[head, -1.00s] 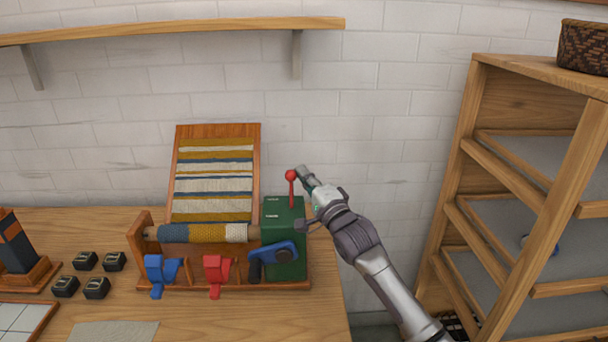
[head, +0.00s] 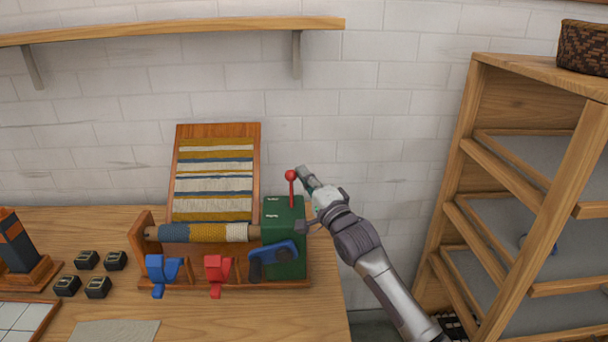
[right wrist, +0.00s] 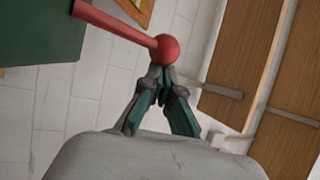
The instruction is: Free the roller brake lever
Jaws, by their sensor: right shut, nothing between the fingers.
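The roller brake lever (head: 291,188) is a red rod with a red ball knob, standing upright on top of the green housing (head: 284,217) at the right end of the roller stand. My right gripper (head: 303,172) is shut and empty, its fingertips close beside the knob on its right side. In the right wrist view the red knob (right wrist: 167,48) sits just past the closed fingertips (right wrist: 160,70); I cannot tell whether they touch. The roller (head: 205,233) carries blue, mustard and cream wool. My left gripper is not in view.
A blue crank handle (head: 272,252) is on the housing front. A blue clamp (head: 162,270) and a red clamp (head: 217,270) stand in front of the roller. A striped woven board (head: 213,175) leans behind. A wooden rack (head: 480,180) stands at the right.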

